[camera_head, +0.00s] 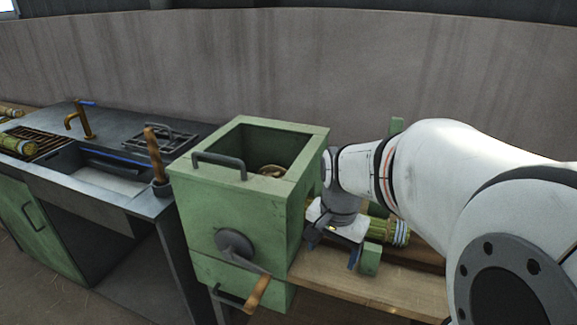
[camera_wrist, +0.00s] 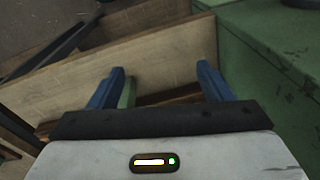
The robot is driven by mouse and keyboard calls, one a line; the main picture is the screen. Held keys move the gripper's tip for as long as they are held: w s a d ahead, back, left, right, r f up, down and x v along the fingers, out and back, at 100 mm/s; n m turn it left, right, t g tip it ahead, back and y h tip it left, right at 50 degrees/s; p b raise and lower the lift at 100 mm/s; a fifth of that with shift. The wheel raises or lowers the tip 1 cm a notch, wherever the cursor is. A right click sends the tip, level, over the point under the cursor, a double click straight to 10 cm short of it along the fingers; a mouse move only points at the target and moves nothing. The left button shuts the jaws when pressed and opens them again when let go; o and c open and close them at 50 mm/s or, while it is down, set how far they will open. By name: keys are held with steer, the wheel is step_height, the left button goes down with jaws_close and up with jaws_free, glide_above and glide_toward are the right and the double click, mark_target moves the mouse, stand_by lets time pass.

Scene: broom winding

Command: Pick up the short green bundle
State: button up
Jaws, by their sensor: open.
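A yellow-green banded bundle (camera_head: 396,232) lies on the wooden bench just right of and partly behind my gripper. My arm hides part of it, so its full length cannot be told. My gripper (camera_head: 333,250) points down beside the green box, its blue fingers apart. In the wrist view the open fingers (camera_wrist: 160,88) have wood behind them, and I see no bundle clearly between them. Another green bundle (camera_head: 16,144) lies at the far left by the sink. I cannot tell which bundle is the short one.
A green box (camera_head: 235,215) with a crank and wooden handle (camera_head: 257,294) stands left of my gripper; its green side (camera_wrist: 270,75) is close in the wrist view. A small green block (camera_head: 370,259) is beside my gripper. The wooden bench (camera_head: 370,286) is bare in front.

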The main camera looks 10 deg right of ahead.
steer(key=w+d+r+m+p, duration=0.1)
steer(key=w+d+m, duration=0.2)
steer(key=m, duration=0.2)
steer(key=w+d+r+m+p, duration=0.1)
steer(key=w+d+m+p, duration=0.1)
steer(key=w+d+m, duration=0.2)
steer(key=w+d+r+m+g+p, duration=0.1)
steer(key=w+d+m, duration=0.2)
steer(key=m, duration=0.3)
steer(key=shift+w+d+r+p, duration=0.2)
steer(key=shift+w+p, duration=0.2)
steer(key=shift+w, duration=0.2)
steer(key=shift+d+f+m, duration=0.1)
steer(key=shift+f+m, duration=0.1)
steer(key=shift+m, duration=0.1)
step_height(320, 180, down, 8)
steer(key=shift+r+b, duration=0.25)
steer(key=shift+b, duration=0.2)
steer(key=shift+c, duration=0.4)
steer(key=c, duration=1.1)
steer(key=shift+r, duration=0.15)
